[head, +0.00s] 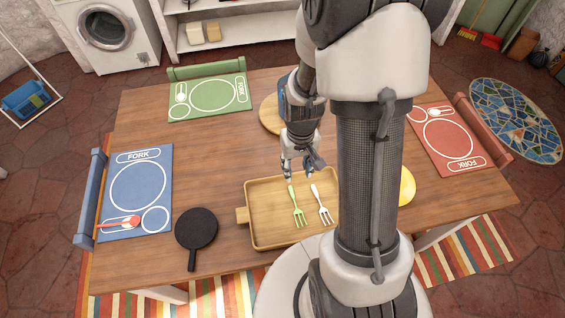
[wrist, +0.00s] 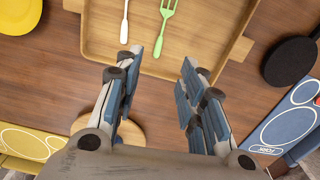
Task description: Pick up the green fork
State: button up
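The green fork (head: 298,212) lies in the wooden tray (head: 262,222) with its tines toward me. A white fork (head: 323,208) lies just to its right in the same tray. My gripper (head: 302,172) is over the tray's far side, close to the handle ends of both forks. In the wrist view my gripper (wrist: 163,58) has its two fingers apart with nothing between them. The green fork (wrist: 168,22) shows just beyond the fingertips, partly cut off by the top edge. The white fork (wrist: 125,22) is to its left there.
A black pan (head: 196,230) lies left of the tray. A blue mat (head: 150,178) holds a red utensil (head: 120,222). A green mat (head: 180,108), a red mat (head: 432,120), a round wooden board (head: 268,118) and a yellow disc (head: 407,186) are also on the table.

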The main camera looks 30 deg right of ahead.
jog(key=b, duration=0.4)
send_over(294, 198)
jog(key=f, duration=1.1)
jog(key=shift+s+d+f, duration=0.1)
jog(key=shift+s+f, duration=0.1)
jog(key=shift+s, duration=0.1)
jog(key=f+b, duration=0.1)
jog(key=f, duration=0.1)
jog(key=f+b, duration=0.1)
jog(key=f, duration=0.3)
jog(key=shift+w+f+b, duration=0.25)
jog(key=shift+b, duration=0.15)
jog(key=shift+r, duration=0.1)
jog(key=shift+c, duration=0.3)
grip_shut()
